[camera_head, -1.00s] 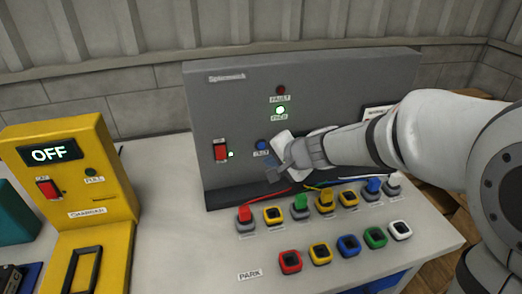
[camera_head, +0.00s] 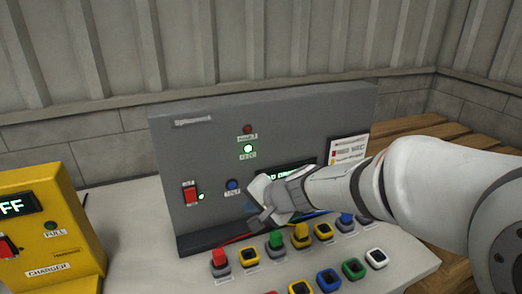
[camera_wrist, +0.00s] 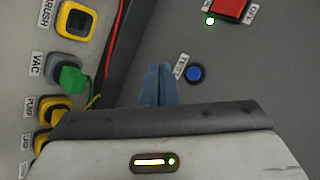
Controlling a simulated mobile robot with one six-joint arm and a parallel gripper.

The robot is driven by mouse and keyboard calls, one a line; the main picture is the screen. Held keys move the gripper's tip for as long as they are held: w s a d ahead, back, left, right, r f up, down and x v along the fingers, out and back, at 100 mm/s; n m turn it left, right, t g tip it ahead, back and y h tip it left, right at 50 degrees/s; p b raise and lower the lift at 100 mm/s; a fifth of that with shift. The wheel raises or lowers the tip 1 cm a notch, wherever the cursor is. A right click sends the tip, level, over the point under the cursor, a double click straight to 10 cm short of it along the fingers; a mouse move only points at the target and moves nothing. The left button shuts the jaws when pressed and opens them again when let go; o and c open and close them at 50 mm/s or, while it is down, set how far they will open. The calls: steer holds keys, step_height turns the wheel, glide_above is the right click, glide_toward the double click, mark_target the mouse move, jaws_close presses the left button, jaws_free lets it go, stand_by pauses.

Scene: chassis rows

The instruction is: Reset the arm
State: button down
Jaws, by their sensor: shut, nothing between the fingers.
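My arm reaches in from the right in the head view, and my gripper (camera_head: 258,222) is in front of the grey panel (camera_head: 215,140), a little right of the blue round button (camera_head: 232,184). In the wrist view my gripper (camera_wrist: 158,70) has its blue fingers together, shut and empty, beside the blue button (camera_wrist: 194,74) labelled TEST and apart from it. The red rocker switch (camera_head: 190,193) is left of the button with a small green light. On the panel a green lamp (camera_head: 248,149) is lit and a red lamp (camera_head: 248,129) is dark. A display is partly hidden behind my arm.
Coloured plugs, such as the red plug (camera_head: 220,257) and green plug (camera_head: 275,240), stand along the panel's foot, close below my gripper. Several coloured sockets sit in front on the white bench (camera_head: 150,235). A yellow charger (camera_head: 50,235) stands at the left.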

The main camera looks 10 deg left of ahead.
steer(key=s+d+r+n+g+h+p, duration=0.1)
steer(key=s+d+h, duration=0.1)
steer(key=s+d, duration=0.3)
steer(key=s+d+r+n+g+h+p, duration=0.1)
steer(key=s+d, duration=0.5)
steer(key=d, duration=0.7)
steer(key=s+d+r+n+g+h+p, duration=0.1)
steer(key=s+d+r+n+h+p, duration=0.1)
steer(key=d, duration=0.7)
steer(key=s+h+p, duration=0.1)
steer(key=s+h, duration=0.1)
steer(key=s, duration=0.1)
steer(key=shift+s+h, duration=0.35)
steer(key=shift+h, duration=0.05)
